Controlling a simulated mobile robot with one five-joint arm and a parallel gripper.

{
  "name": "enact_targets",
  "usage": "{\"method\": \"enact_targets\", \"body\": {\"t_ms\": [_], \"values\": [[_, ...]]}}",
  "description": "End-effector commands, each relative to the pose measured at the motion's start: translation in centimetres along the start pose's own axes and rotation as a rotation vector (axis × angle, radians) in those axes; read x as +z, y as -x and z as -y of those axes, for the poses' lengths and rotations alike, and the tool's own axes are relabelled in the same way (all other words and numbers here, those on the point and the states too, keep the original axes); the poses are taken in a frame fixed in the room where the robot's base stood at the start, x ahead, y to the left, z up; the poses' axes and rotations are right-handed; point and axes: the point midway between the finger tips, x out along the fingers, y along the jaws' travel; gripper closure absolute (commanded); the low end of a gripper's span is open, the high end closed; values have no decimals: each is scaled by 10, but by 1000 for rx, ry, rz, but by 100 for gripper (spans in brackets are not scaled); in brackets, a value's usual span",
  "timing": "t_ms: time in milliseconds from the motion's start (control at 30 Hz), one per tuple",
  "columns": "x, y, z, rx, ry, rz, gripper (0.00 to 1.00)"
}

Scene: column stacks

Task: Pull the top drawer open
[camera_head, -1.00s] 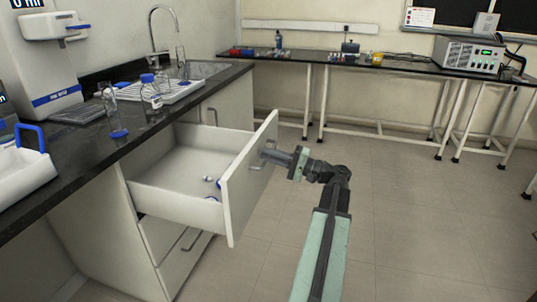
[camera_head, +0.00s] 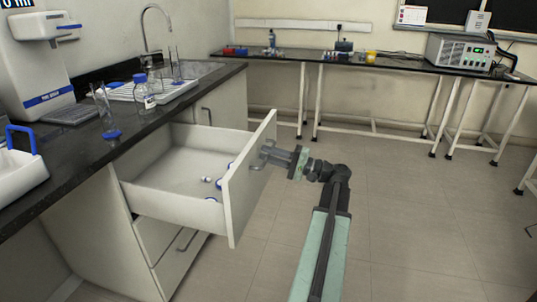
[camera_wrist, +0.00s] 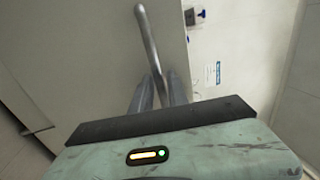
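The top drawer (camera_head: 172,207) of the left counter stands well open, its white front panel (camera_head: 238,200) far out from the cabinet. My gripper (camera_head: 268,153) is at the metal handle (camera_head: 256,162) on that panel. In the wrist view the handle (camera_wrist: 147,40) is a grey bar running down between the two fingers of my gripper (camera_wrist: 158,82), which are closed around it. Small white and blue items (camera_head: 219,184) lie inside the drawer near the front panel.
A lower drawer (camera_head: 178,262) below is shut. Glassware, a bottle (camera_head: 144,92) and a white tray (camera_head: 25,170) stand on the dark counter (camera_head: 75,165). The floor (camera_head: 420,225) to the right is clear up to the back benches (camera_head: 370,65).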

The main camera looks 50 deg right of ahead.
Motion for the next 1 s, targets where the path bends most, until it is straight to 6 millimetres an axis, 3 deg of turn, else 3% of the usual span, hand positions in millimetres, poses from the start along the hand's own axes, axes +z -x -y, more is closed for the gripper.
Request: {"method": "enact_targets", "body": {"t_ms": [433,1000], "values": [[-2,70,-2,0,0,-3,80],[-1,76,0,0,0,1,80]]}}
